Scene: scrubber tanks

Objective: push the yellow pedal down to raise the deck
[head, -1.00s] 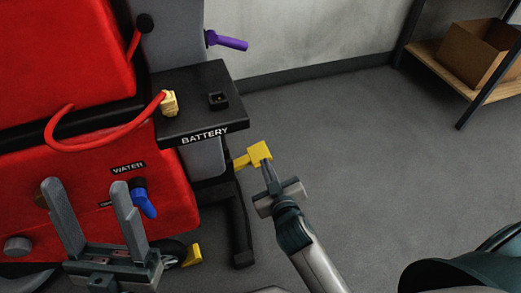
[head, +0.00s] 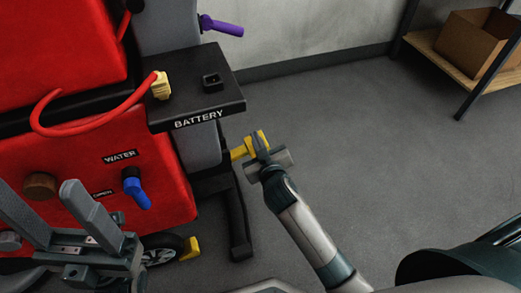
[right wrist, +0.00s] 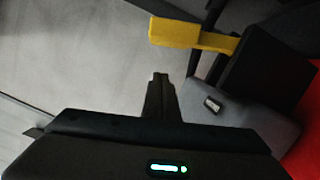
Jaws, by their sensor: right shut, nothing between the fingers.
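A yellow pedal (head: 237,153) sticks out to the right from the base of the red scrubber (head: 155,185), below the battery shelf. In the right wrist view the yellow pedal (right wrist: 190,36) is a bar with a wider end, beyond the fingertips and to their right. My right gripper (head: 258,141) is shut and empty; in the head view its fingers overlap the pedal's outer end, and I cannot tell whether they touch. The right wrist view shows its closed fingers (right wrist: 160,78) apart from the pedal in the picture. My left gripper (head: 40,190) is open and empty before the scrubber's front.
A black battery shelf (head: 220,100) overhangs the pedal's left. A second yellow piece (head: 191,247) sits by the wheel. A blue valve (head: 134,188) and purple handle (head: 222,27) stick out. A rack with a cardboard box (head: 478,45) stands far right. The middle floor is clear.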

